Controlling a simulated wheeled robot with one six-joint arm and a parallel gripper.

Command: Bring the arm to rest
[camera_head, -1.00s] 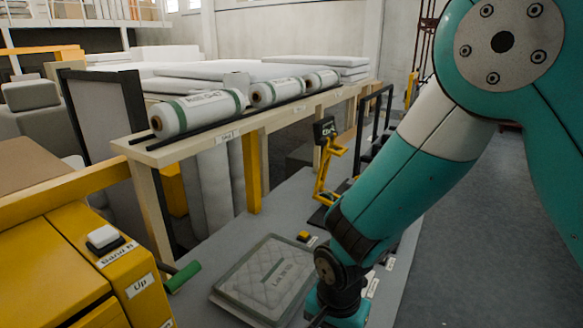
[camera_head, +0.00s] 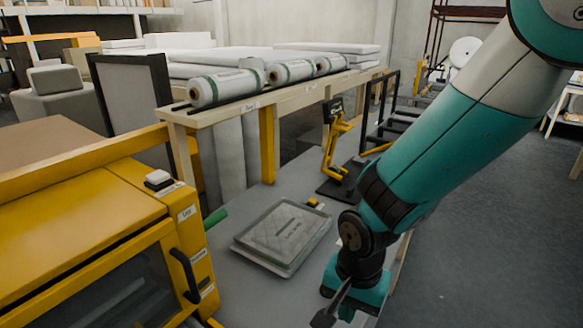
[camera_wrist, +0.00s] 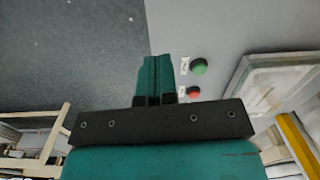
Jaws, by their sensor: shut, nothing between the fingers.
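My teal arm (camera_head: 450,150) reaches down from the upper right in the head view. My gripper (camera_head: 325,318) is at its lower end, above the front edge of the grey table, partly cut off by the frame bottom. In the wrist view my gripper (camera_wrist: 155,62) shows its teal fingers together, with nothing between them. The fingers point past the table edge, beside a green button (camera_wrist: 199,67) and a red button (camera_wrist: 193,92), and touch nothing that I can see.
A quilted pad in a clear tray (camera_head: 270,272) lies on the grey table. A yellow machine (camera_head: 80,235) stands at left. Wrapped rolls (camera_head: 213,88) lie on a wooden rack behind. A yellow stand (camera_head: 335,150) is beyond the tray. The floor at right (camera_head: 480,230) is clear.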

